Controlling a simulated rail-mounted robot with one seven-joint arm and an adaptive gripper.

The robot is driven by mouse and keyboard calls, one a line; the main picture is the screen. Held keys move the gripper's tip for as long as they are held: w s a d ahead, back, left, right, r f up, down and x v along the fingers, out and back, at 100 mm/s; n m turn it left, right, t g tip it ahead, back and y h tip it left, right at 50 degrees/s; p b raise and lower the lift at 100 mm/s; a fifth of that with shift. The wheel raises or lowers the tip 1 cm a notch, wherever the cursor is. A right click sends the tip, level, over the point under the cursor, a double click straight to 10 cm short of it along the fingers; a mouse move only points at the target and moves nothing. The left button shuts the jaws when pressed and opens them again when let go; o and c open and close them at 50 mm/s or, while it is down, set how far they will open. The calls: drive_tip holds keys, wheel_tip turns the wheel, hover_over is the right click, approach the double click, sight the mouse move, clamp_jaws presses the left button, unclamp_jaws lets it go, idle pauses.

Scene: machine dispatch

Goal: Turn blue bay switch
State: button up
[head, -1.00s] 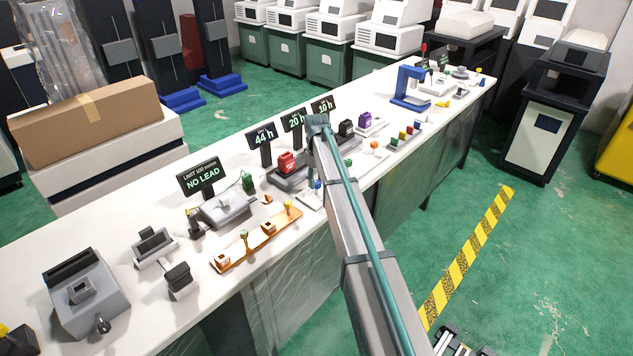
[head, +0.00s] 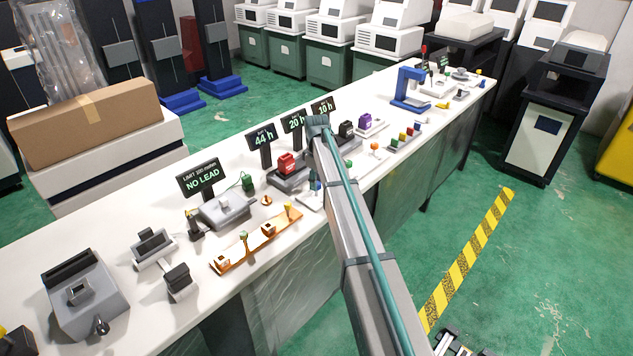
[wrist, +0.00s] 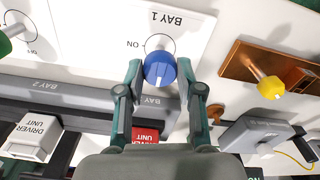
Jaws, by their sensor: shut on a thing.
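The blue bay switch (wrist: 160,67) is a round blue knob on the white panel marked BAY 1 (wrist: 192,30) in the wrist view. A black dial ring shows behind it, with ON printed at its left. A pale line on the knob points toward the bottom of the picture. My gripper (wrist: 161,72) is shut on the knob, one teal finger on each side. In the head view my arm hides most of this spot.
A red driver unit (wrist: 146,134) sits in the bay just below the fingers in the wrist view. A green knob (wrist: 4,44) is at far left. A copper plate with a yellow knob (wrist: 271,88) is at right. Signs stand along the bench, including NO LEAD (head: 203,180).

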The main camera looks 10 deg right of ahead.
drive_tip(key=o, duration=1.1)
drive_tip(key=shift+o, duration=0.2)
drive_tip(key=shift+r, duration=0.15)
wheel_tip(320, 180, up, 12)
